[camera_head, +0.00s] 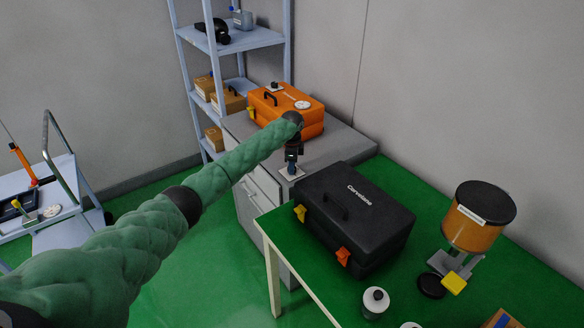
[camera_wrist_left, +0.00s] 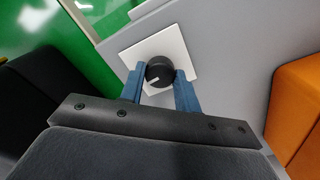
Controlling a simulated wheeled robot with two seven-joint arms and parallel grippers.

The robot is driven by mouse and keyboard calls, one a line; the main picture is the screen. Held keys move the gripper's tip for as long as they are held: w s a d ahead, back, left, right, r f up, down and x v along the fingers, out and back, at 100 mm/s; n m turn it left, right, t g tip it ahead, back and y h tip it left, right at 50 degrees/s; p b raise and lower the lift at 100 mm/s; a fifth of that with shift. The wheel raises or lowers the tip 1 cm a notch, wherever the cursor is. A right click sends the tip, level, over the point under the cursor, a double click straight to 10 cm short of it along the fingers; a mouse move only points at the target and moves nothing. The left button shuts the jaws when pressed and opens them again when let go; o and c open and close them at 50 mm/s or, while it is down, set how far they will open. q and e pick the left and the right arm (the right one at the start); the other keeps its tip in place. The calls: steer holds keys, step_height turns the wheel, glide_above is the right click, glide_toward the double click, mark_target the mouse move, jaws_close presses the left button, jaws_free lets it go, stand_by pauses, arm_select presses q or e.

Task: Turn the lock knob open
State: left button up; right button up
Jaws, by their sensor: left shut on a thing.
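The lock knob (camera_wrist_left: 159,72) is a round black knob with a white pointer line, which points to the lower left in the left wrist view. It sits on a square white plate (camera_wrist_left: 170,42) on a grey surface. My left gripper (camera_wrist_left: 159,80) is shut on the knob, with one blue finger on each side of it. In the head view my left gripper (camera_head: 292,165) points down at the white plate (camera_head: 292,174) on the grey cabinet's top; the knob is hard to make out there. My right gripper is in neither view.
An orange case (camera_head: 300,118) stands on the grey cabinet (camera_head: 345,140) just behind my gripper. A black case (camera_head: 375,215) stands on the green table close in front. A shelf rack (camera_head: 250,40) stands behind; a cart (camera_head: 60,215) is at the left.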

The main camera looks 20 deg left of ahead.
arm_select(q)
steer(key=shift+w+a+r+m, duration=0.1)
steer(key=shift+r+m, duration=0.1)
steer(key=shift+m, duration=0.3)
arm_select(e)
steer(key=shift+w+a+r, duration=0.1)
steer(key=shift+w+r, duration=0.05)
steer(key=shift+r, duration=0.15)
arm_select(q)
steer(key=o, duration=0.9)
steer(key=shift+o, duration=0.4)
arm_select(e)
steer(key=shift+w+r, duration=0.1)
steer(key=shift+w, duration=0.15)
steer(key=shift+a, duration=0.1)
